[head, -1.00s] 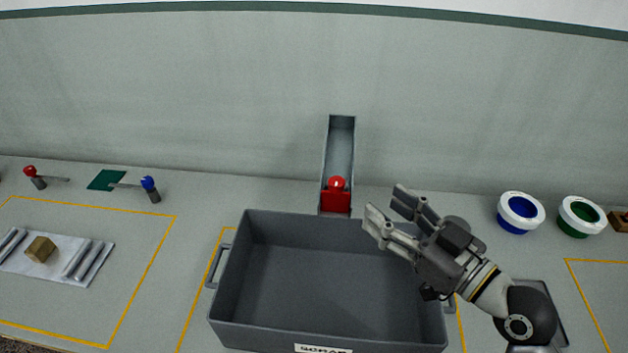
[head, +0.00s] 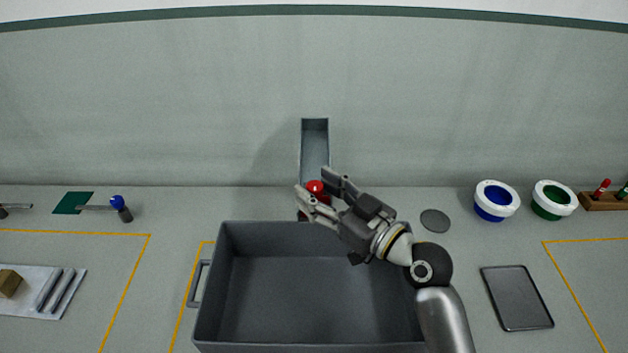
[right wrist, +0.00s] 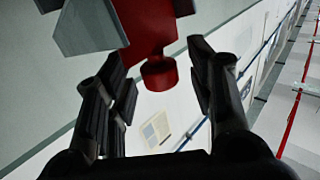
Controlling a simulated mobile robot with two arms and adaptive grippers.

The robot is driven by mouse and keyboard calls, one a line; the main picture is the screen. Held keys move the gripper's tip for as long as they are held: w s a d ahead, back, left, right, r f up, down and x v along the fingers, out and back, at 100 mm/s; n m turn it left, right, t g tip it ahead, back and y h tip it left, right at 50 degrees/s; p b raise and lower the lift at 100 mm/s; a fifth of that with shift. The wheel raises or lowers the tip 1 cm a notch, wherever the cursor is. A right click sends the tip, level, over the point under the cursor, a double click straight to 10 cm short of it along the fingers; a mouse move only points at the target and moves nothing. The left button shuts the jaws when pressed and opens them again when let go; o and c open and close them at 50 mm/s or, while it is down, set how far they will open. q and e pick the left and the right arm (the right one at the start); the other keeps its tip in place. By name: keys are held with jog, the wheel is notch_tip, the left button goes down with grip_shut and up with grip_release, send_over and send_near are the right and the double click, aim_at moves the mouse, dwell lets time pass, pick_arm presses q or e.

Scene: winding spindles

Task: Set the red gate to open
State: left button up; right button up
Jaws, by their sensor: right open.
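The red gate's round knob (head: 315,187) shows at the lower end of the grey chute (head: 314,143) on the back wall, in the head view. Most of the gate plate is hidden there behind my right gripper (head: 313,183). In the right wrist view, the red gate plate (right wrist: 150,28) and its knob (right wrist: 158,73) show ahead. The right gripper (right wrist: 158,66) is open, with its fingers on either side of the knob. I cannot tell whether they touch it. My left gripper is not in view.
A large grey bin (head: 225,290) stands below the chute, under my right arm. A blue-topped lever (head: 121,208) is at the left.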

jog(key=shift+w+a, duration=0.45)
grip_shut()
notch_tip(320, 180, up, 6)
jog(key=p, duration=0.3)
jog(key=shift+f+p, duration=0.25)
jog(key=shift+p, duration=0.15)
jog(key=shift+w, duration=0.1)
grip_release()
jog(key=shift+d+f, duration=0.1)
